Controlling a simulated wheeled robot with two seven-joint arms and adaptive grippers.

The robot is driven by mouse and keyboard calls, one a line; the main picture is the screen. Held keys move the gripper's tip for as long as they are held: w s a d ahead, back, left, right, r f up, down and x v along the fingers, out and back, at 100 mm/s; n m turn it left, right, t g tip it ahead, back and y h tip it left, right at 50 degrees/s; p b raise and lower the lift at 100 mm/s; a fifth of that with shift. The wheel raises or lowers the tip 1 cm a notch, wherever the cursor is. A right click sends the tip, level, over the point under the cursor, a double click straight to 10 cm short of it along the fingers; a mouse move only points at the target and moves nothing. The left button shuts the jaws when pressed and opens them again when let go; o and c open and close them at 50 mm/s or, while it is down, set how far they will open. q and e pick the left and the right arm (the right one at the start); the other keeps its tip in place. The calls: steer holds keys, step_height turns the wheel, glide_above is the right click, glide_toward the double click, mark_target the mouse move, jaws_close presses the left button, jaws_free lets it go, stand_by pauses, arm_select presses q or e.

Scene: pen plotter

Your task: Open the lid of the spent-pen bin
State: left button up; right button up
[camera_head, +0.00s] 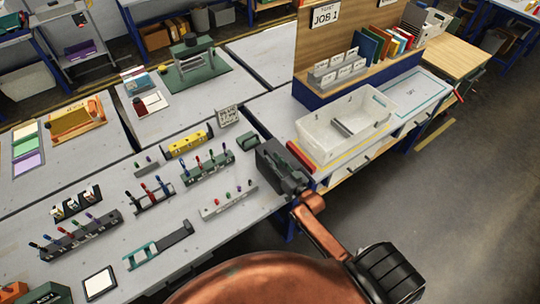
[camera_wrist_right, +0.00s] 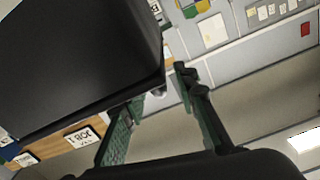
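A dark grey box (camera_head: 270,158), which looks like the spent-pen bin, stands at the right end of the pen table. My right gripper (camera_head: 292,184) is at its near right side, with the copper arm behind it. In the head view they overlap, so I cannot tell whether they touch. In the right wrist view, a large dark box (camera_wrist_right: 75,65) fills the upper left, very close. The green fingers of the right gripper (camera_wrist_right: 160,105) stand apart there, with nothing seen held between them. The bin's lid does not show clearly. My left gripper is not in view.
Pen racks (camera_head: 208,168) with several coloured pens stand left of the box. A small green block (camera_head: 247,141) and a sign (camera_head: 228,116) are behind it. A white crate (camera_head: 345,124) and a red bar (camera_head: 300,157) are to its right. Open floor lies at right.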

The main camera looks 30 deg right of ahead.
steer(key=shift+w, duration=1.2)
steer(key=shift+a, duration=0.1)
steer(key=shift+c, duration=1.2)
jaws_close()
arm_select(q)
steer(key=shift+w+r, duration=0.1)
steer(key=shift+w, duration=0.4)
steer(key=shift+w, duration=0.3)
